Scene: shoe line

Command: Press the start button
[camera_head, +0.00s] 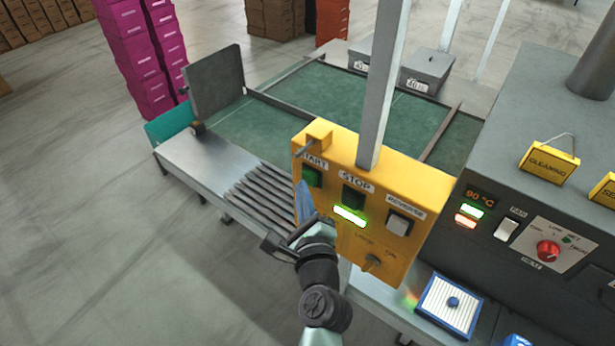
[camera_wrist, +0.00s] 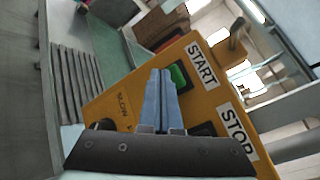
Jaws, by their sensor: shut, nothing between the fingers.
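The yellow control box (camera_head: 345,262) carries a green start button (camera_head: 312,176) at its upper left, under the START label. In the wrist view the start button (camera_wrist: 178,76) shows green beside the fingertips. My gripper (camera_head: 302,188) is shut and empty, its blue fingers pointing at the box just below the start button. In the wrist view my gripper (camera_wrist: 159,72) has its tips overlapping the button's edge. I cannot tell whether they touch it.
A lit green bar (camera_head: 350,215) sits below the stop button, with a grey reverse switch (camera_head: 398,224) to the right and a knob (camera_head: 372,262) below. A grey post (camera_head: 382,90) rises behind the box. The grey machine (camera_head: 530,110) stands at the right. A small bracket (camera_head: 318,138) juts from the box top.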

